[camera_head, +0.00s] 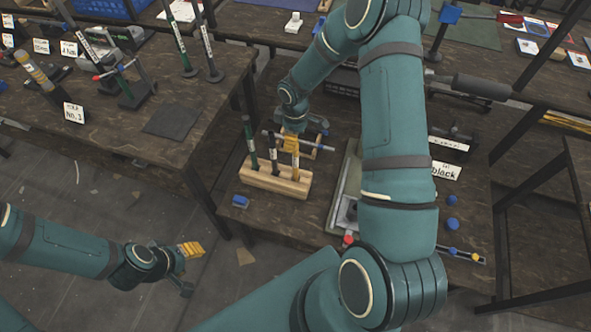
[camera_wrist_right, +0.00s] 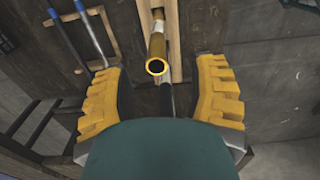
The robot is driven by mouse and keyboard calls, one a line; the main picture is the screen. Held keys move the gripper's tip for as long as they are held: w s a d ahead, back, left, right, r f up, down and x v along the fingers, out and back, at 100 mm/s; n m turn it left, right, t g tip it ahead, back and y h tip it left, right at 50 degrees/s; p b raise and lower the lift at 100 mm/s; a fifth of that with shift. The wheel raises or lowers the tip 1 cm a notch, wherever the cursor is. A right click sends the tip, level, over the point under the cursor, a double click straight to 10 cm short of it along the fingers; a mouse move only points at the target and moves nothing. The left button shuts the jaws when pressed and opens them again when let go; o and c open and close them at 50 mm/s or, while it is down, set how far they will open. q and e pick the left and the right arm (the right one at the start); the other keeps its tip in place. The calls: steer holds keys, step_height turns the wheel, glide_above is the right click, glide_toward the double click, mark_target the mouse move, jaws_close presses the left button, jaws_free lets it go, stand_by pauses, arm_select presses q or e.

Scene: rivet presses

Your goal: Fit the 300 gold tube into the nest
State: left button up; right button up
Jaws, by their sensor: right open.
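A gold tube (camera_wrist_right: 157,48) with a pale label band stands in a slot of the wooden rack (camera_head: 262,180), its open end facing the right wrist camera. My right gripper (camera_head: 291,142) is over the rack's right end. In the wrist view its yellow-padded fingers (camera_wrist_right: 160,98) are wide apart on both sides of the tube's end, with gaps on each side. A green tube (camera_head: 250,145) and a dark tube (camera_head: 273,155) stand in the same rack. My left gripper (camera_head: 187,262) hangs over the floor, away from the tubes; its finger opening is unclear. I cannot identify the nest.
A grey metal fixture (camera_head: 345,190) stands right of the rack, partly hidden by my right arm. A blue block (camera_head: 240,201) lies near the table's left edge. A "black" label (camera_head: 446,171) stands at right. The left table holds a press (camera_head: 125,85) and tall tubes.

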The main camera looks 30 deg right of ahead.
step_height(320, 180, down, 8)
steer(key=shift+d+b, duration=0.15)
steer(key=shift+b, duration=0.3)
steer(key=shift+w, duration=0.1)
steer(key=shift+c, duration=0.4)
jaws_close()
